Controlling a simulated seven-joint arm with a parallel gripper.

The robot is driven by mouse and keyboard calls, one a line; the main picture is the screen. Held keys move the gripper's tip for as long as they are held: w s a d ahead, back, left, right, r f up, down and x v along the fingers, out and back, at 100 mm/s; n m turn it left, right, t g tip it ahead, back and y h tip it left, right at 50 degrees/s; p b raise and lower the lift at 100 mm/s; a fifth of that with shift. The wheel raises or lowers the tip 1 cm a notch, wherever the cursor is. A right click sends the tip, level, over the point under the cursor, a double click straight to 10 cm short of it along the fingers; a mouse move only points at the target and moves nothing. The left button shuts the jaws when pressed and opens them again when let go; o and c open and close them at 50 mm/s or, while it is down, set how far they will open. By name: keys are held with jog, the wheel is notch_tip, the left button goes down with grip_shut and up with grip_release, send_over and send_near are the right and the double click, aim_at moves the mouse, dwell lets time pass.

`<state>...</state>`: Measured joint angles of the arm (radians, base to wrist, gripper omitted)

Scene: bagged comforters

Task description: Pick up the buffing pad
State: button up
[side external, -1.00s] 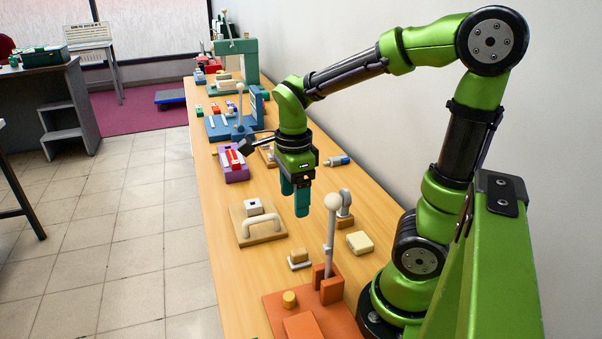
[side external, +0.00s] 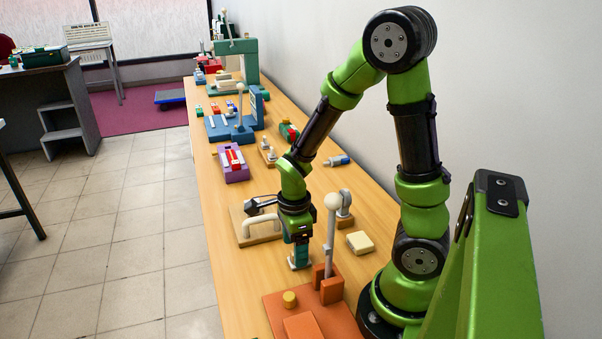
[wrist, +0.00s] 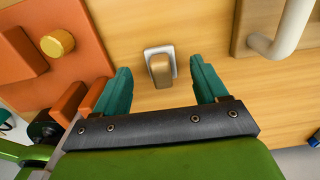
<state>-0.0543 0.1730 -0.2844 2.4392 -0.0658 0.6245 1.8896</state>
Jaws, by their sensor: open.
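The small block with a pale grey base and a tan-brown top, which looks like the buffing pad, lies on the wooden table. In the wrist view the pad (wrist: 160,68) sits between the teal fingertips, with a gap on each side. In the side external view my gripper (side external: 299,254) points down right over it and hides most of the pad (side external: 293,267). My gripper is open. I cannot tell how far the fingertips are above the table.
An orange fixture (side external: 283,327) with a tall white-knobbed lever (side external: 331,235) stands close by, nearer the camera. A wooden board with a cream handle (side external: 257,226) lies beyond the gripper. A cream block (side external: 359,242) lies to the right. Bare table lies around the pad.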

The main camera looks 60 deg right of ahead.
jog(key=shift+f, duration=1.6)
jog(key=c, duration=1.1)
notch_tip(320, 180, up, 10)
jog(key=shift+r, duration=0.1)
